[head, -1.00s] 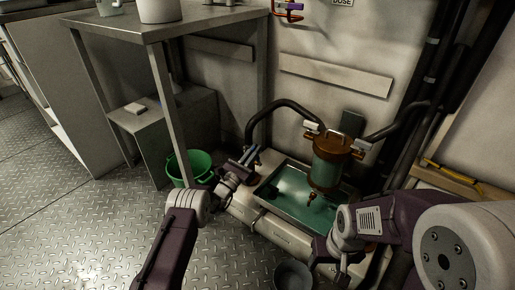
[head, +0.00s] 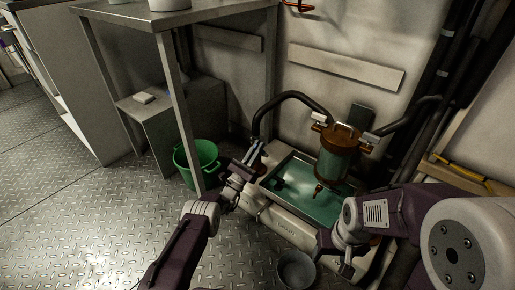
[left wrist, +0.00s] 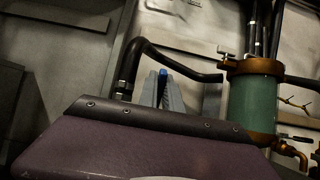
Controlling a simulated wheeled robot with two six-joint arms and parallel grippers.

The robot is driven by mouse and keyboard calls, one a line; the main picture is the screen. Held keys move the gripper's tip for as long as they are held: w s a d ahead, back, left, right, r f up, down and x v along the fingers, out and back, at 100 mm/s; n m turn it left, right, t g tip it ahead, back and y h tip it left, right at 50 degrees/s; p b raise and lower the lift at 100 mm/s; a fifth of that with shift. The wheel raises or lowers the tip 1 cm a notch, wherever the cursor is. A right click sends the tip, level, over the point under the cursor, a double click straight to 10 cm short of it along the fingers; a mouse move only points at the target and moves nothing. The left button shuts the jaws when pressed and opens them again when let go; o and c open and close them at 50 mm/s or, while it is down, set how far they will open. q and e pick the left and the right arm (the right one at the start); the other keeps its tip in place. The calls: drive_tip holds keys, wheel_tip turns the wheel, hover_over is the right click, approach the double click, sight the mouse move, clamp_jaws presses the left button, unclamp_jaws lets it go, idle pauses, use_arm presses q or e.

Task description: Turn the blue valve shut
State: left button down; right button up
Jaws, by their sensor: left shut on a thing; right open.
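The blue valve shows as a small blue tip (left wrist: 163,72) between my left gripper's grey fingers in the left wrist view. My left gripper (head: 256,149) is shut on it, beside the lower end of the black hose. The fingers and the wrist hide most of the valve. The left gripper also shows in the left wrist view (left wrist: 163,92). My right gripper (head: 345,269) is open and empty at the lower right, in front of the tray's near side. Its fingers are small and partly hard to make out.
A green canister with brown ends (head: 336,156) stands over a metal tray (head: 268,182) of greenish liquid. Black hoses (head: 290,97) run to it. A green bucket (head: 205,156) stands by the table leg (head: 180,110). A grey bowl (head: 297,269) sits on the floor.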

use_arm(q)
drive_tip(key=c, duration=1.5)
unclamp_jaws()
